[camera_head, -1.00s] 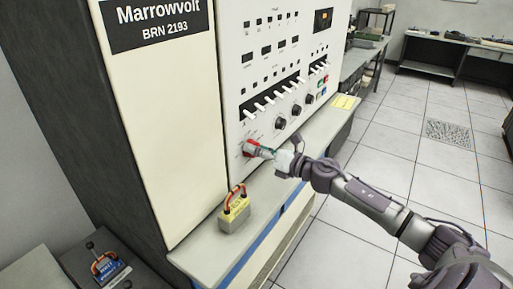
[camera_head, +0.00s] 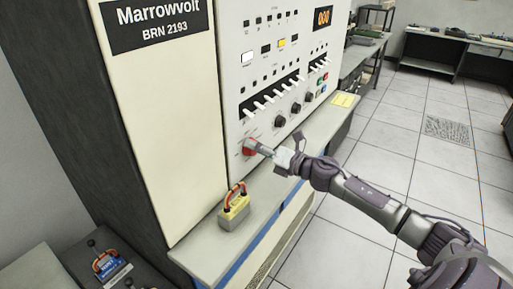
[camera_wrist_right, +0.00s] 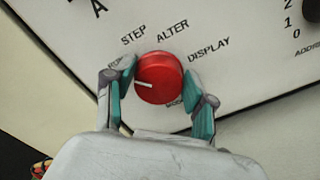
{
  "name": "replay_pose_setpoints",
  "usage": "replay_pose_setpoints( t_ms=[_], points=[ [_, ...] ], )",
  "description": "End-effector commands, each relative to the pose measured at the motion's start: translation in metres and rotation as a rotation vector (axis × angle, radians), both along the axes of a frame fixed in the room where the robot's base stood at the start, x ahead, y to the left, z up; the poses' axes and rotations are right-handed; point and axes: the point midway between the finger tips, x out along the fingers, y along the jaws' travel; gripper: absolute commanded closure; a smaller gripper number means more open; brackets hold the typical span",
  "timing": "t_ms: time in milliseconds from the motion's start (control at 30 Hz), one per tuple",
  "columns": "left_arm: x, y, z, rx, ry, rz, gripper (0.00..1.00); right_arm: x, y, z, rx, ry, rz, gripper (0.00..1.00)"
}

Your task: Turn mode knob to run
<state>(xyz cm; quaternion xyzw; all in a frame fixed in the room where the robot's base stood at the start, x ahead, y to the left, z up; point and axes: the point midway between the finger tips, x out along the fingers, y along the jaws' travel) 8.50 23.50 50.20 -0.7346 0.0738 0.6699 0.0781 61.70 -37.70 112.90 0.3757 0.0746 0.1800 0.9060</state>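The red mode knob (camera_head: 250,147) is low on the front of the Marrowvolt machine. In the right wrist view the knob (camera_wrist_right: 160,68) shows its white pointer line toward the left, somewhat below the partly covered RUN label (camera_wrist_right: 115,62). STEP, ALTER and DISPLAY labels arc above and to the right. My right gripper (camera_wrist_right: 160,88) has one teal-padded finger on each side of the knob, with the tips very close to its edges. I cannot tell whether they press on it. In the head view my right gripper (camera_head: 268,152) is at the knob. My left gripper is out of view.
Black knobs (camera_head: 280,122) and white levers sit near the mode knob. Open tiled floor lies right.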

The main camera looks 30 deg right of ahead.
Motion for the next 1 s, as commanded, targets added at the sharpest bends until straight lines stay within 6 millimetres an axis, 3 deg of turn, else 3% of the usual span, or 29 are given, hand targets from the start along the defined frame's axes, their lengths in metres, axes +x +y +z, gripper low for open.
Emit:
replay_pose_setpoints(
  t_ms=[33,133,567,1000],
  points=[
    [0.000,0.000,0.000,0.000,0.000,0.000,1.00,0.000,-0.001,0.001,0.000,-0.002,-0.002,0.36],
    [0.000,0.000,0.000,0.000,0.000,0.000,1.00,0.000,-0.001,0.001,0.000,-0.002,-0.001,0.21],
    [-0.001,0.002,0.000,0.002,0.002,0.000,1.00,-0.007,-0.003,-0.002,-0.001,0.003,0.000,0.21],
    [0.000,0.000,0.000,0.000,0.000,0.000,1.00,-0.076,-0.031,-0.002,0.001,0.003,-0.001,0.21]
  ],
)
